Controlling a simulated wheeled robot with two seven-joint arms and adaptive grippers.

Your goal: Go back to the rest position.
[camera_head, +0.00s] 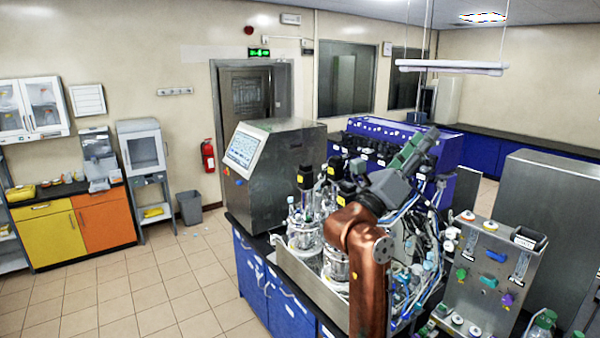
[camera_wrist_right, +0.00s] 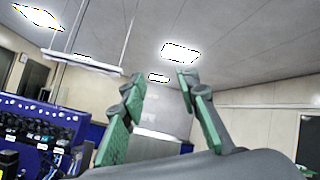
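My right arm rises copper-coloured in front of the twin bioreactors in the head view. Its right gripper (camera_head: 418,147), with green finger pads, is raised above the bench and points up and away. In the right wrist view the two fingers of this gripper (camera_wrist_right: 159,90) stand apart with nothing between them. The glass bioreactor vessels (camera_head: 305,232) stand in a steel tray, partly hidden behind my arm. My left gripper is not in view.
A steel control cabinet with a screen (camera_head: 243,149) stands left of the vessels. Tubing and a steel panel with coloured knobs (camera_head: 490,262) are close on the right. A lamp (camera_head: 450,67) hangs above.

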